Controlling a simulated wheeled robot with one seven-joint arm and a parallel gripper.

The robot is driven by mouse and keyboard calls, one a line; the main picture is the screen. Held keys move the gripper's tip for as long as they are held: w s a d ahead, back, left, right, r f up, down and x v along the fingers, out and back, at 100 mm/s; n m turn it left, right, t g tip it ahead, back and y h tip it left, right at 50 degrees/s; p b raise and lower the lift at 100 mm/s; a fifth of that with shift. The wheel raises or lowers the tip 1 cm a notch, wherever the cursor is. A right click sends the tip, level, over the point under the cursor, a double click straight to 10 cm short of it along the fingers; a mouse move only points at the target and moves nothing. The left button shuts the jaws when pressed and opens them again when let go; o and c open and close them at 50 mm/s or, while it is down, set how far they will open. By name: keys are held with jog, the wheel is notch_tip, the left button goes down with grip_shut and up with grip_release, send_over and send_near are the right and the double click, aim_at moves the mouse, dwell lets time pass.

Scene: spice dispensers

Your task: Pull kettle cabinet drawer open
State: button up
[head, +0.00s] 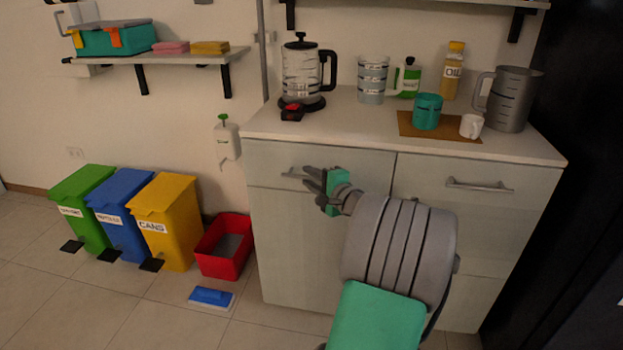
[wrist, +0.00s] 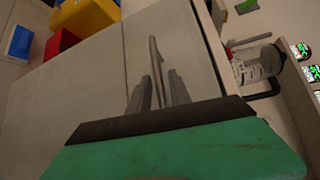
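The kettle (head: 303,75), clear with a black lid and handle, stands on the left of the counter. Below it is the left drawer front (head: 270,157), pale grey and flush with the cabinet. Its bar handle (head: 291,174) is partly hidden behind my gripper (head: 308,178). In the wrist view the handle (wrist: 152,50) runs lengthwise and passes between the fingers of my gripper (wrist: 159,74). The fingers are apart, with gaps beside the bar. I cannot tell how deep the bar sits between them. The kettle also shows in the wrist view (wrist: 262,62).
A right drawer (head: 450,185) with its own handle is beside it. A red bin (head: 212,265) and a yellow bin (head: 168,220) stand left of the cabinet. A blue-and-white item (head: 212,297) lies on the floor. Floor at the lower left is clear.

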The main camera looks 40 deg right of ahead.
grip_shut()
dwell(1.0)
jog(key=shift+d, duration=0.1)
